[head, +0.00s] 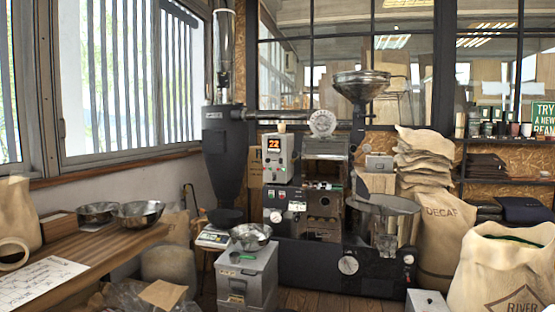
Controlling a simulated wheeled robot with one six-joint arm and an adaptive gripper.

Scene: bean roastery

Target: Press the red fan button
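The roaster (333,215) stands in the middle of the head view, across the floor from me. Its grey control box (279,167) has a lit orange-red display (274,143) reading 22, with small knobs or buttons below that are too small to tell apart. I cannot tell which of these marks is the red fan button. My gripper is not in view.
A wooden bench (90,258) with metal bowls (141,213) runs along the left. A grey cabinet (246,281) with a bowl on top stands before the roaster. Sacks (505,268) fill the right, and a bag with cardboard (162,293) lies at front left.

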